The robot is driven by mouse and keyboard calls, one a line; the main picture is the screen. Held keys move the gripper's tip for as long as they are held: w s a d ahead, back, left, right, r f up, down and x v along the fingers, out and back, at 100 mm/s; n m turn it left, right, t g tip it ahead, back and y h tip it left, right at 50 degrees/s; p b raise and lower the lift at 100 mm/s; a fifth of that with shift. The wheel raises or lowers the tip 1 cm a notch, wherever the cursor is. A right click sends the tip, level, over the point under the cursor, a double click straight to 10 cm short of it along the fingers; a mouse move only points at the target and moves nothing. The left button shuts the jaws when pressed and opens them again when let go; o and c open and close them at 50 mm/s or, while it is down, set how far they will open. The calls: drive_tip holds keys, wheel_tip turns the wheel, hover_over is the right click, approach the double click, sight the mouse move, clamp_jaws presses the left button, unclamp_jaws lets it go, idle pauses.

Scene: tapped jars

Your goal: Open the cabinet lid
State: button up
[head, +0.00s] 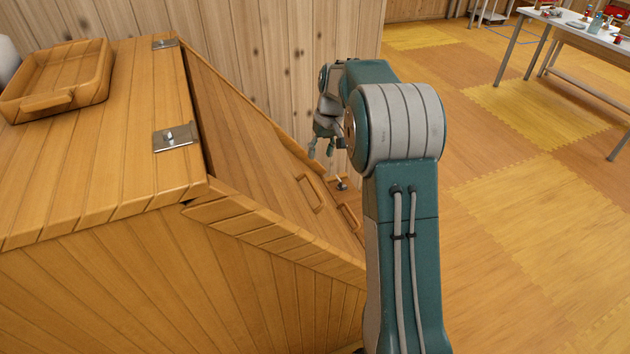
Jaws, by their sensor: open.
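The wooden cabinet (120,285) fills the left side of the head view. Its sloping plank lid (245,150) runs down to the right from the flat top, where two metal hinges sit. A wooden handle (312,193) is on the lower part of the lid. A dark gap shows along the hinge edge; I cannot tell whether the lid is fully closed. My gripper (327,166) is open and empty, beyond the handle and near the lid's far lower edge. I cannot tell whether it touches the lid. My arm hides part of the lower right area.
A wooden tray (60,80) with a handle rests on the cabinet's flat top. A plank wall (285,50) stands close behind the cabinet. A table (585,38) with several small items is at the upper right. The floor (520,200) on the right is clear.

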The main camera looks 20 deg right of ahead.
sight(316, 187)
drive_tip(key=f, duration=0.4)
drive_tip(key=w+f, duration=0.1)
drive_tip(key=f, duration=0.4)
drive_tip(key=w+f, duration=0.1)
drive_tip(key=f, duration=0.3)
drive_tip(key=shift+a+f, duration=0.1)
drive_tip(key=shift+f, duration=0.2)
drive_tip(key=shift+a+f, duration=0.1)
clamp_jaws()
